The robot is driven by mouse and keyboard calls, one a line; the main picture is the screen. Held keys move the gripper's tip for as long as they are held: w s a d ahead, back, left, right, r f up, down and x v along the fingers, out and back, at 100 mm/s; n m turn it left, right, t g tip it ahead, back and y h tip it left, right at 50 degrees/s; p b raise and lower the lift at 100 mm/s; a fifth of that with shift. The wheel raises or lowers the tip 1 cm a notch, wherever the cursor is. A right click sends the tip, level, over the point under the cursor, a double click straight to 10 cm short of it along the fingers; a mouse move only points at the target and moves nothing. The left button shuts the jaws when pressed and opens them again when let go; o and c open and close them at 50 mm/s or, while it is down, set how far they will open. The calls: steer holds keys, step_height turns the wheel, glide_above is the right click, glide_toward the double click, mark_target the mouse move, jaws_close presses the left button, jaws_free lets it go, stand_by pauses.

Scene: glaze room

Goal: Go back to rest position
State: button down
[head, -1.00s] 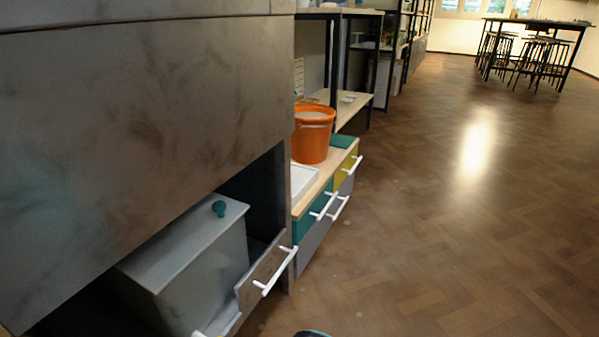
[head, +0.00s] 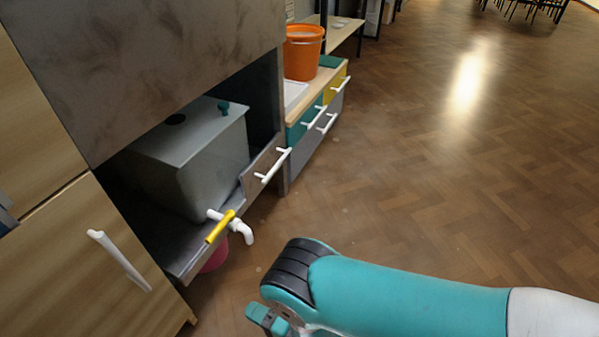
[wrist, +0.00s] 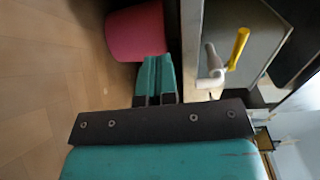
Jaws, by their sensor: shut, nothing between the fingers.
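My gripper shows in the wrist view (wrist: 157,75) with its two teal fingers together and nothing between them. In the head view the teal wrist end of my arm (head: 270,318) is at the bottom, over the floor, and the fingertips are not clear there. A grey tank (head: 195,165) sits in the open cabinet bay in front of me. It has a white tap (head: 238,228) with a yellow lever (head: 219,227), which also shows in the wrist view (wrist: 238,48). My gripper is beside the tap and apart from it.
A pink-red bucket (wrist: 136,34) stands on the floor below the tap, close to my fingers. A wooden cabinet door (head: 90,260) is at the left. An orange bucket (head: 303,55) stands on the drawer unit beyond. The floor at the right (head: 450,170) is clear.

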steer(key=w+r+h, duration=0.1)
steer(key=w+r, duration=0.3)
steer(key=w+a+r+h+p, duration=0.1)
steer(key=w+r+h, duration=0.1)
steer(key=w+r, duration=0.2)
steer(key=w+a+r+t+h+p, duration=0.1)
steer(key=w+r, duration=0.3)
steer(key=r, duration=0.2)
steer(key=shift+w+a+r+h, duration=0.15)
steer(key=shift+w+a+h, duration=0.05)
steer(key=shift+w+h, duration=0.2)
steer(key=w+d+r+n+g+h+p, duration=0.15)
steer(key=d+r, duration=0.35)
steer(key=r, duration=0.6)
steer(key=w+d+r+n+g+h+p, duration=0.15)
steer(key=d+r, duration=0.35)
steer(key=r, duration=0.6)
steer(key=s+d+r+n+g+h+p, duration=0.25)
steer(key=s+d+r+n, duration=0.25)
steer(key=s+d+r, duration=0.5)
steer(key=s+d+r+n+g+h+p, duration=0.1)
steer(key=s+d+r+n+g+p, duration=0.25)
steer(key=s+d+r, duration=0.7)
steer(key=s+a+r+p, duration=0.1)
steer(key=a+r+p, duration=0.2)
steer(key=r+p, duration=3.2)
steer(key=shift+s+r+n+p, duration=0.15)
steer(key=shift+r+n+p, duration=0.2)
steer(key=shift+p, duration=0.35)
